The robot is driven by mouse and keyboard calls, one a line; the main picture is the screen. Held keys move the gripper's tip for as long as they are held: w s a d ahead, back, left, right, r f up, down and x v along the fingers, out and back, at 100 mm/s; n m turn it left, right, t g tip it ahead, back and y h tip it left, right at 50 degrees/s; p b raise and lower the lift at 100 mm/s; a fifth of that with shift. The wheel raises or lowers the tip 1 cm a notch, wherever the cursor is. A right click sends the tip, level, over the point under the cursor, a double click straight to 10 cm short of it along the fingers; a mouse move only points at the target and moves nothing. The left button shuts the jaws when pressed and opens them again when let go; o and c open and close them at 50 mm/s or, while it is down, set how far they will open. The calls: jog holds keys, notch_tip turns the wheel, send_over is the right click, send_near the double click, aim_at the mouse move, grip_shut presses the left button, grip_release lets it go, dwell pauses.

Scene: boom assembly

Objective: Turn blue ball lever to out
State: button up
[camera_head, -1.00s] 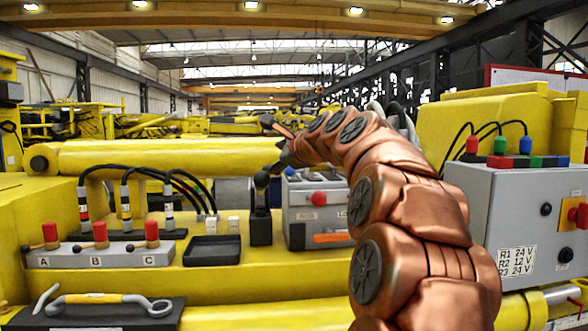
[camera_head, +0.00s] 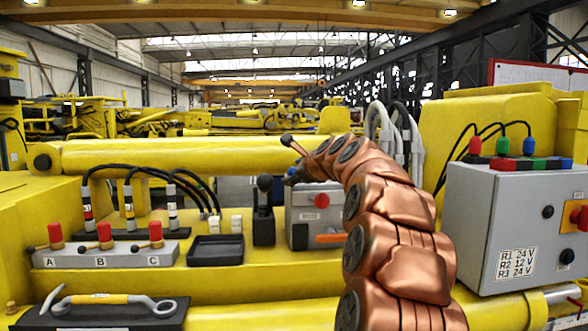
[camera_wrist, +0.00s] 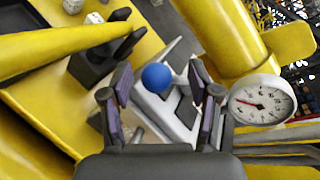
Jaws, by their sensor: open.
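The blue ball (camera_wrist: 157,77) of the lever shows in the wrist view, in front of a grey and white panel (camera_wrist: 178,110). It lies between the two finger lines of my gripper (camera_wrist: 160,88), near the fingertips. My gripper is open, its dark fingers spread on either side with a gap to the ball. I cannot tell how deep the ball sits between them. The lever's shaft is mostly hidden behind the ball. In the head view my copper arm bends away toward the yellow beam, and the blue ball is not visible there.
A thick yellow cylinder (camera_wrist: 215,30) and a round gauge (camera_wrist: 262,100) are close on the right in the wrist view. A black joystick (camera_head: 264,212), a black tray (camera_head: 216,249) and a grey box with a red button (camera_head: 321,201) stand on the yellow deck.

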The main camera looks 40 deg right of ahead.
jog(key=shift+w, duration=0.2)
jog(key=shift+c, duration=0.3)
jog(key=shift+f, duration=0.15)
grip_shut()
